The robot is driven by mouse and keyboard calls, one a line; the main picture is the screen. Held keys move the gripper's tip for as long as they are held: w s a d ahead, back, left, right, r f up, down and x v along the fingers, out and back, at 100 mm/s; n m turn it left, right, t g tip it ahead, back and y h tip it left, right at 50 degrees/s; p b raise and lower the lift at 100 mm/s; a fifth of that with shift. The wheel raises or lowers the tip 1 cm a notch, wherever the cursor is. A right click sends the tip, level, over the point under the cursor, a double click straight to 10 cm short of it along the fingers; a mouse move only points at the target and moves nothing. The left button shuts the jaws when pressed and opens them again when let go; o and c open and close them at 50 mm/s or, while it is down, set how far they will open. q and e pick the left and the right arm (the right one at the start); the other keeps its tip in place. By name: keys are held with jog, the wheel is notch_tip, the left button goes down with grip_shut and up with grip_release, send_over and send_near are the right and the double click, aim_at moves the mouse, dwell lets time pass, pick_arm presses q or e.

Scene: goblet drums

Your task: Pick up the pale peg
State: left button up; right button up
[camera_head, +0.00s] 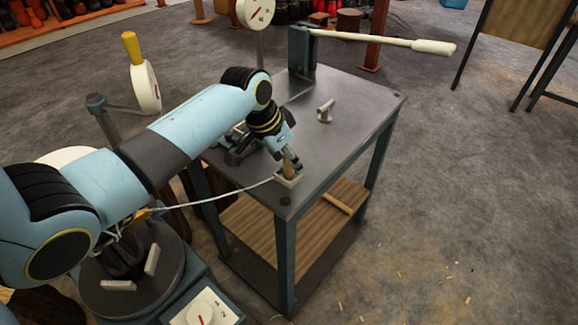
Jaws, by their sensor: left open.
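A small pale peg (325,112) with a wider head lies or leans on the dark table top (350,95), right of centre. My left arm reaches in from the left across the table. My left gripper (291,162) points down near the front corner, in front of and left of the pale peg and apart from it. It is open. Just under it is a small pale square block (289,180) with a tan upright part, partly hidden by the gripper; I cannot tell whether they touch. My right gripper is out of view.
A lever with a long pale handle (432,47) stands at the table's back and extends right. Round dials (257,13) stand behind. A thin pale cord (225,195) runs to the block. A dark round plate (150,262) is at lower left. The table's right half is mostly clear.

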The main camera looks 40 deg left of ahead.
pick_arm(q)
jog(key=c, duration=1)
